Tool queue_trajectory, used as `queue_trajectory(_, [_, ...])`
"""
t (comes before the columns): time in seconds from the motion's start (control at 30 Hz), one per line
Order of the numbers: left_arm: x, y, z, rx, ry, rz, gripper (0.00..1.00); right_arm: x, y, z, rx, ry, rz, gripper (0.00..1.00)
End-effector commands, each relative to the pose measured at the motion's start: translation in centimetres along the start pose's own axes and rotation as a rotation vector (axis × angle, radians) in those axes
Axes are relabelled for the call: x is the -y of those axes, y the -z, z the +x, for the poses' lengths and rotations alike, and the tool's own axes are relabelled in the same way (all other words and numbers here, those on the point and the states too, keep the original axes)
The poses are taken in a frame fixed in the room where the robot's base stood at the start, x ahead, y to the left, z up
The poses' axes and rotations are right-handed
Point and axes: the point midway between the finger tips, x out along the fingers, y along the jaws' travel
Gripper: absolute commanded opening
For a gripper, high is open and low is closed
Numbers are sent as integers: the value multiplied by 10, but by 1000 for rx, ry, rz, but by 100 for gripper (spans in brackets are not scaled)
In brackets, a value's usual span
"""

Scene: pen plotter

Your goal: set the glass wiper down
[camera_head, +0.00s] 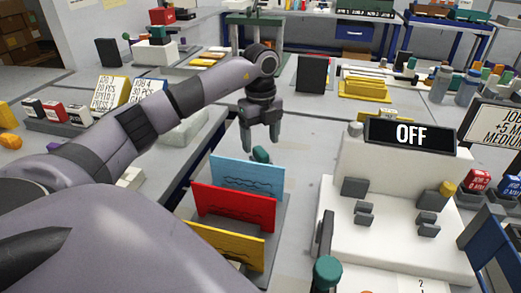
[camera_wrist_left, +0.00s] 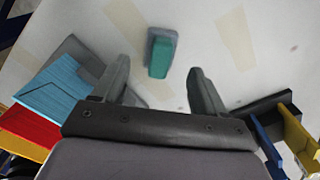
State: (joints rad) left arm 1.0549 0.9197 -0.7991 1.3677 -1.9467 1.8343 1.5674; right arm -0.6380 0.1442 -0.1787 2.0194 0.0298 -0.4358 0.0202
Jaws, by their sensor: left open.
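The glass wiper, a small teal and grey piece, rests on the pale tabletop. In the left wrist view the wiper (camera_wrist_left: 161,55) sits just beyond and between my fingertips, apart from both. In the head view only a bit of the teal wiper (camera_head: 261,154) shows, behind the blue panel and below my fingers. My left gripper (camera_head: 261,147) is open and empty, pointing down over the wiper; its two spread fingers also show in the left wrist view (camera_wrist_left: 159,75). My right gripper does not show.
Blue (camera_head: 247,174), red (camera_head: 233,205) and yellow (camera_head: 226,244) panels stand upright in a rack close in front of my left gripper. A white machine with an OFF display (camera_head: 411,133) stands to the right. Pale table surface around the wiper is mostly clear.

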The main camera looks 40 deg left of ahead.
Motion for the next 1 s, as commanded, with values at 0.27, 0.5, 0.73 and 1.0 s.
queue_trajectory(0.27, [0, 0, -54, 0, 2, -1, 72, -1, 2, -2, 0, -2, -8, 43])
queue_trajectory(0.5, [0, 0, -69, 0, 0, -1, 72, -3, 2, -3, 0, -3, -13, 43])
queue_trajectory(0.73, [0, 0, -69, -1, -1, 0, 72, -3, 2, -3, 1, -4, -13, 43])
queue_trajectory(1.0, [0, 0, -68, -1, -1, 0, 72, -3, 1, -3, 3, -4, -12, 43])
